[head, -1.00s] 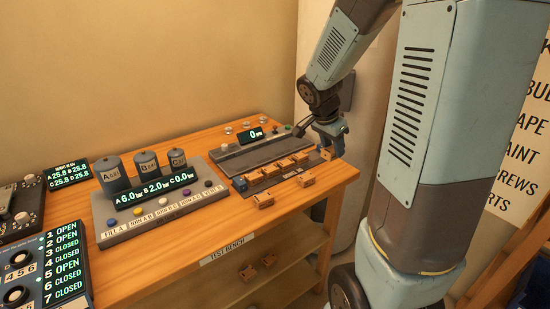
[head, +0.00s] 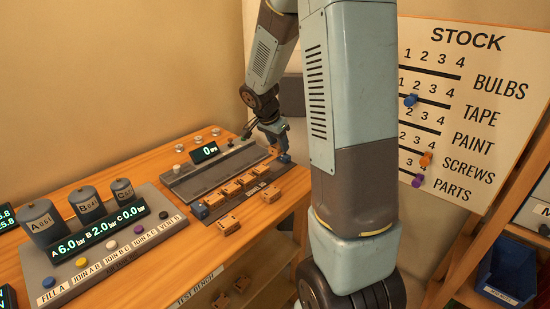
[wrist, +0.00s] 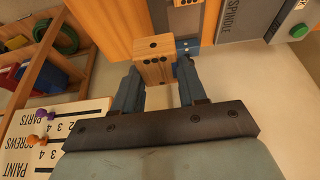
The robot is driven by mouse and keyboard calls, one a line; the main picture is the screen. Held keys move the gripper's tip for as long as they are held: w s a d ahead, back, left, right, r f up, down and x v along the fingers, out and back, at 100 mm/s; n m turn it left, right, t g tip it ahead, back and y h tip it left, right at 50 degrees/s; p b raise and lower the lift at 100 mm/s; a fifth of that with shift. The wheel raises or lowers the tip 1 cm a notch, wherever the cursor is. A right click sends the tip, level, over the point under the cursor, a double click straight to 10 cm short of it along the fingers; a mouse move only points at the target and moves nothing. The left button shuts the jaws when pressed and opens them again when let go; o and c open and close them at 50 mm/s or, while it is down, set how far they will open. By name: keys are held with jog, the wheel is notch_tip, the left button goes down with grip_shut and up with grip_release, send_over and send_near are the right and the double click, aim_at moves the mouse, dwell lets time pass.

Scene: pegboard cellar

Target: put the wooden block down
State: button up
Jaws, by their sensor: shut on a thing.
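My gripper (wrist: 158,92) is shut on a wooden block (wrist: 155,70) with dark dots, held between its two fingertips in the wrist view. In the head view my gripper (head: 275,132) is over the far right end of a dark strip on the bench, and the held wooden block (head: 272,151) shows small beneath it. A row of several similar wooden blocks (head: 238,182) stands along that strip. Whether the held block touches the strip I cannot tell. A blue piece (head: 284,157) is at the strip's right end, close to the gripper.
The wooden bench (head: 150,160) carries a grey spindle unit (head: 215,166) behind the row and a panel with canisters (head: 110,245) at left. A stock board (head: 470,110) and a blue bin (head: 508,275) are at right.

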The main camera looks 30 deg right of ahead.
jog(key=w+f, duration=0.3)
jog(key=w+d+f, duration=0.1)
jog(key=w+f, duration=0.1)
jog(key=f, duration=0.1)
jog(key=shift+w+d+f, duration=0.2)
jog(key=shift+w+f, duration=0.05)
jog(key=shift+w, duration=0.15)
jog(key=shift+f, duration=1.5)
jog(key=o, duration=1.1)
jog(key=shift+r, duration=0.1)
